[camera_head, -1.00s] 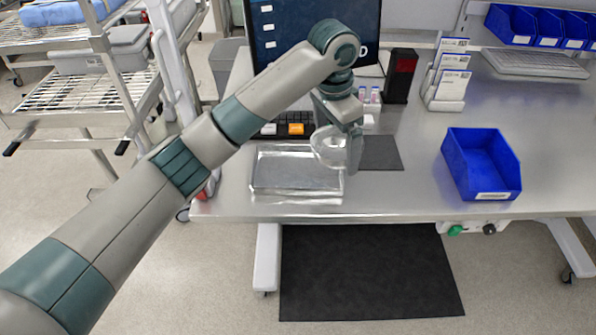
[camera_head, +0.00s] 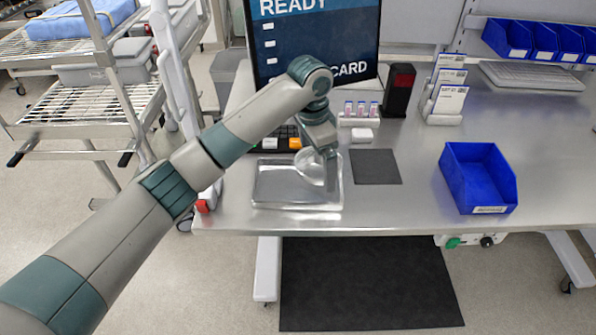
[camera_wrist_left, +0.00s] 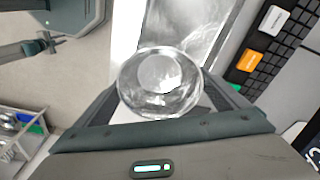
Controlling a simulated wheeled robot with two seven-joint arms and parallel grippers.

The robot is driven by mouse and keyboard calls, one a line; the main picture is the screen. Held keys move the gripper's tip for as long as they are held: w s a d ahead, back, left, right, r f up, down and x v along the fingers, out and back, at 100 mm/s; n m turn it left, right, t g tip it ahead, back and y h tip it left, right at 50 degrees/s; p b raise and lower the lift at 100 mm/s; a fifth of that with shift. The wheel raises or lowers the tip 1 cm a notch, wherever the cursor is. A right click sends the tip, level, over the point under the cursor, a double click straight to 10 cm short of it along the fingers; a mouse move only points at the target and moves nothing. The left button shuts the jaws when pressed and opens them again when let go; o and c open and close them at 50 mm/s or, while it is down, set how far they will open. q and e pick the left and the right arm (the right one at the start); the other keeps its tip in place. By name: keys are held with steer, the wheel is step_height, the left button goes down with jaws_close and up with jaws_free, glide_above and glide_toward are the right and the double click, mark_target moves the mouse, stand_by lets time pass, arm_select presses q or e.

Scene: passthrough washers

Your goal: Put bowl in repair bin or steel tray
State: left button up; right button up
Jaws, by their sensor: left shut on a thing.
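The clear bowl (camera_head: 312,168) is in my left gripper (camera_head: 326,172), over the right part of the steel tray (camera_head: 268,196). In the left wrist view the bowl (camera_wrist_left: 160,82) sits between the fingers, with the shiny tray (camera_wrist_left: 190,28) beyond it. I cannot tell whether the bowl touches the tray floor. The left gripper is shut on the bowl. The blue repair bin (camera_head: 478,178) stands empty on the right of the steel table. My right gripper is not in view.
A keyboard (camera_head: 283,139) and a monitor (camera_head: 315,45) are behind the tray. A dark mat (camera_head: 375,167) lies right of it, with clear table up to the blue bin. A black box with a red window (camera_head: 398,90) and card holders (camera_head: 446,92) stand at the back.

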mark_target(298, 157)
arm_select(q)
steer(key=w+a+f, duration=0.1)
steer(key=w+a+f+p, duration=0.1)
steer(key=a, duration=0.1)
steer(key=a+f, duration=0.1)
steer(key=shift+w+a+p, duration=0.2)
steer(key=shift+w+p, duration=0.15)
steer(key=shift+w, duration=0.05)
steer(key=shift+w+a+f, duration=0.15)
steer(key=shift+a+f, duration=0.05)
steer(key=shift+f+p, duration=0.95)
steer(key=shift+f, duration=1.05)
steer(key=shift+f, duration=0.15)
steer(key=o, duration=0.8)
